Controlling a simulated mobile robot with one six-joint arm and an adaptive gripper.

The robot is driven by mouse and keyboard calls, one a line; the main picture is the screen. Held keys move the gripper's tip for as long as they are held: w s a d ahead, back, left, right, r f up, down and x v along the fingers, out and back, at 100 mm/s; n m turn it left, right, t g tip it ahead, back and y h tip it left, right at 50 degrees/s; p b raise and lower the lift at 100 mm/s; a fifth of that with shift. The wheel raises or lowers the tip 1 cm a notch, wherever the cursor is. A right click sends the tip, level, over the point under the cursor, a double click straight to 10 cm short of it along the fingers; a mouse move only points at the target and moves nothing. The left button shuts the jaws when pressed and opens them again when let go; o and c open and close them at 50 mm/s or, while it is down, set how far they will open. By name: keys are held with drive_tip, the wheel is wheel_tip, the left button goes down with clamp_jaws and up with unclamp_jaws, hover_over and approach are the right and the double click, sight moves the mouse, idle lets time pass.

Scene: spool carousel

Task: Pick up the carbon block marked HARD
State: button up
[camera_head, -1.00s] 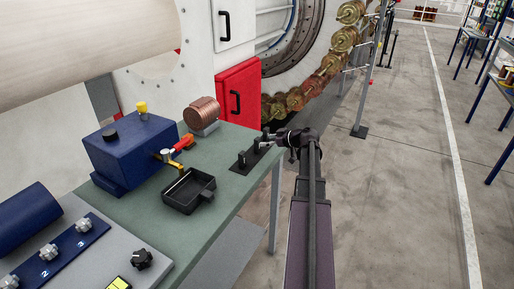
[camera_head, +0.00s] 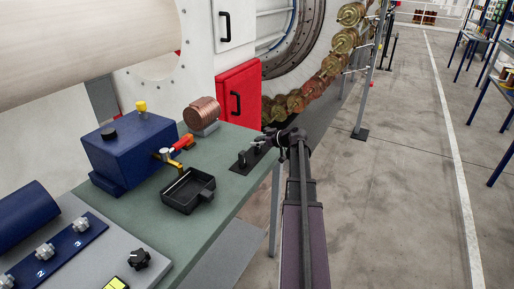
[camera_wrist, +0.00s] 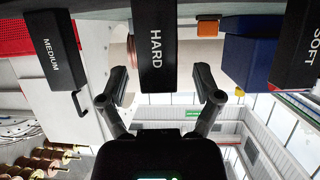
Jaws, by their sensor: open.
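The carbon block marked HARD (camera_wrist: 157,50) is black with white lettering, upper middle in the wrist view. The block marked MEDIUM (camera_wrist: 55,55) is left of it, and the block marked SOFT (camera_wrist: 305,50) is at the right edge. My gripper (camera_wrist: 162,86) is open, with one finger on each side of the HARD block's near end in the picture. Gaps show on both sides; depth is hard to judge. In the head view my gripper (camera_head: 268,139) is at the dark block plate (camera_head: 238,166) on the green bench; the lettering is unreadable there and my gripper partly hides the blocks.
A black tray (camera_head: 178,205), a blue box (camera_head: 128,155) with a yellow knob and a copper coil (camera_head: 203,112) stand on the green bench (camera_head: 215,160). A red cabinet (camera_head: 239,93) and bronze spools (camera_head: 330,66) are behind.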

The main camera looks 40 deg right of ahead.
drive_tip(key=shift+c, duration=0.2)
clamp_jaws()
drive_tip(key=shift+r, duration=0.1)
wheel_tip(320, 180, up, 3)
drive_tip(key=p, duration=0.2)
drive_tip(key=shift+f+p, duration=0.2)
drive_tip(key=shift+p, duration=0.2)
drive_tip(key=s+a+r+p, duration=0.2)
drive_tip(key=s, duration=1.4)
drive_tip(key=shift+a, duration=0.2)
drive_tip(key=shift+w+r, duration=0.1)
